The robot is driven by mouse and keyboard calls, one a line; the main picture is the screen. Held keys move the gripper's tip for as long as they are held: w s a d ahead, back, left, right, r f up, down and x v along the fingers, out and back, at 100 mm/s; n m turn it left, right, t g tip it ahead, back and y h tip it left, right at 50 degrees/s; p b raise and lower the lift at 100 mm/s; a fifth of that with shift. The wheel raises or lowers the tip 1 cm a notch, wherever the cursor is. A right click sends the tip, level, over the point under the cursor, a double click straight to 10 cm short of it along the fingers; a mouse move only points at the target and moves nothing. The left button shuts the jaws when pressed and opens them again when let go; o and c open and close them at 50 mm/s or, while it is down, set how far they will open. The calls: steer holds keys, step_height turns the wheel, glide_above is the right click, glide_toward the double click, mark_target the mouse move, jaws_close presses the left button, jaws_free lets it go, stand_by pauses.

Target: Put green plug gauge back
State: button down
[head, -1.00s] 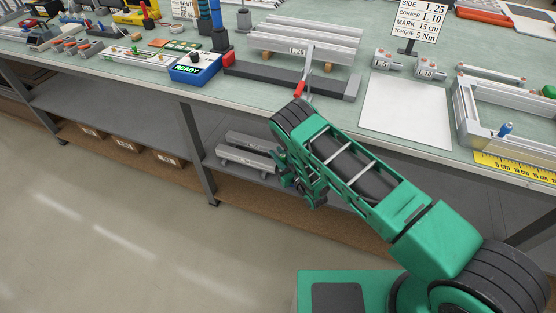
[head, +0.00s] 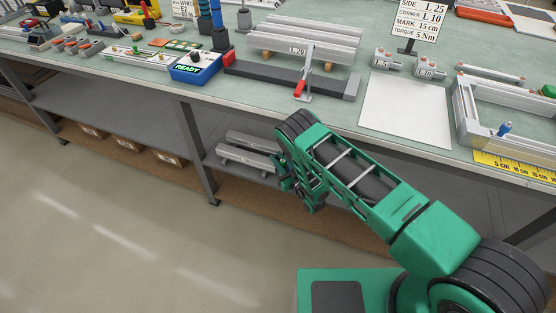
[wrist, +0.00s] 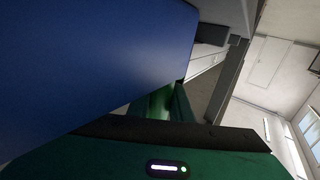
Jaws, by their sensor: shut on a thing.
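My gripper (head: 290,187) hangs low in front of the bench's front edge in the head view, mostly hidden behind my own wrist links. In the wrist view, a smooth blue thing (wrist: 100,60) fills the upper left, very close to the camera. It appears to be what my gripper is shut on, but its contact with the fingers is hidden. A small patch of brighter green (wrist: 160,100) shows below it, between darker green parts; I cannot tell whether this is the green plug gauge or part of my gripper. I cannot make out the gauge for certain in the head view.
The bench top (head: 130,75) carries a blue READY box (head: 195,67), a dark bar with a red-handled clamp (head: 299,88), a white sheet (head: 405,110) and an aluminium frame (head: 480,135). Grey bars (head: 248,157) lie on the lower shelf near my gripper. The floor in front is clear.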

steer(key=c, duration=1.6)
jaws_free()
steer(key=shift+f, duration=0.25)
steer(key=shift+r, duration=0.1)
